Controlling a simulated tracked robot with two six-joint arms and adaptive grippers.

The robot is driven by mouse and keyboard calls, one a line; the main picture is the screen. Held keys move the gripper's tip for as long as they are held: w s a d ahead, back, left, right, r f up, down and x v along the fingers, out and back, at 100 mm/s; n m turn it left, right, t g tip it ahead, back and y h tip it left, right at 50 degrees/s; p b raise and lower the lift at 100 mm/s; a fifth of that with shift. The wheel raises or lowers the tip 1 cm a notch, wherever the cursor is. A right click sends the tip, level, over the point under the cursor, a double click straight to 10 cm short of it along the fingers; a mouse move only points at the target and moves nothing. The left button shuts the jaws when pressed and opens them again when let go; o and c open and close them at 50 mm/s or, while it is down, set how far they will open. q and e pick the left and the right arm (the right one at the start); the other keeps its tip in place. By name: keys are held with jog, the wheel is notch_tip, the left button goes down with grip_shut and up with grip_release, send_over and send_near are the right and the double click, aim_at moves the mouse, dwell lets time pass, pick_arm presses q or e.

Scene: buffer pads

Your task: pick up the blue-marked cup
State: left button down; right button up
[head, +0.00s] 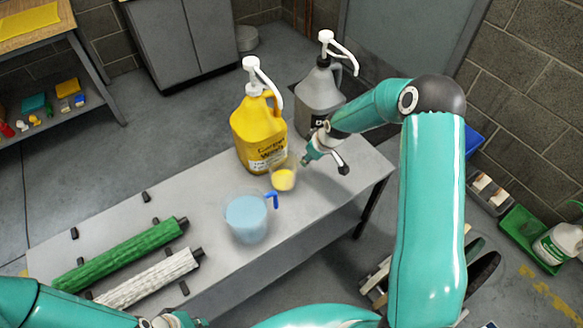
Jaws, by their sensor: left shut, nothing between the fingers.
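A clear cup with a blue handle (247,217), the blue-marked cup, stands upright on the grey bench and holds pale blue liquid. A smaller clear cup with yellow contents (283,178) stands behind it to the right, in front of the yellow jug. My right gripper (325,163) is just right of the yellow cup, its fingers spread and apart from the blue-marked cup. My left gripper (183,320) is at the bottom edge, partly cut off, shut and empty, well below and left of the blue-marked cup.
A yellow pump jug (258,130) and a grey pump jug (318,98) stand at the back of the bench (200,200). A green roller (120,254) and a white roller (150,278) lie at the left. Bench space left of the blue-marked cup is clear.

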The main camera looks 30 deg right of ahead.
aim_at(288, 170)
jog(key=shift+w+p+x, duration=0.15)
jog(key=shift+p+x, duration=0.15)
jog(key=shift+x, duration=1.15)
jog(key=shift+w+p+x, duration=0.15)
jog(key=shift+p+x, duration=0.15)
jog(key=shift+x, duration=1.1)
jog(key=shift+r, duration=0.1)
grip_shut()
